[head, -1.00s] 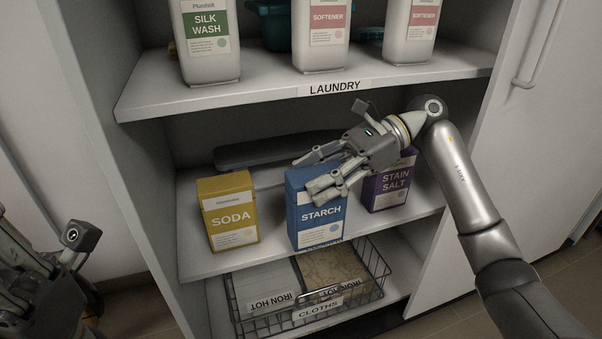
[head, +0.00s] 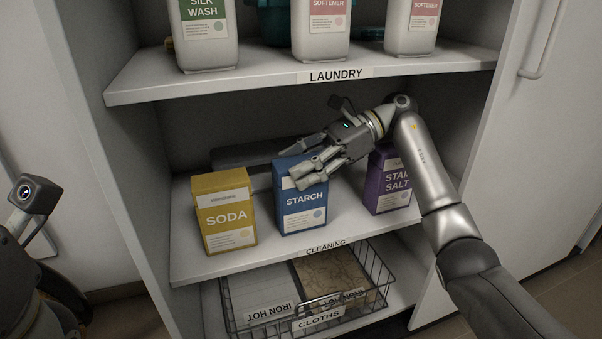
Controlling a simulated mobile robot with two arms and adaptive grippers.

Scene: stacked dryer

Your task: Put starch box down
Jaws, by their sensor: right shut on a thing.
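The blue starch box (head: 303,207) is upright on the middle shelf (head: 275,252), between the yellow soda box (head: 225,211) and the purple stain salt box (head: 388,184). Its base looks at or very near the board; I cannot tell if it bears full weight. My right gripper (head: 300,171) comes from the upper right and is shut on the starch box's top; its fingers hide part of the top. Of my left arm, only the dark wrist part with its camera (head: 27,190) shows at the lower left; its fingers cannot be made out.
The shelf labelled LAUNDRY (head: 336,75) with several bottles is above my right gripper. A long grey object (head: 250,154) lies at the back of the middle shelf. Narrow gaps separate the starch box from both neighbours.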

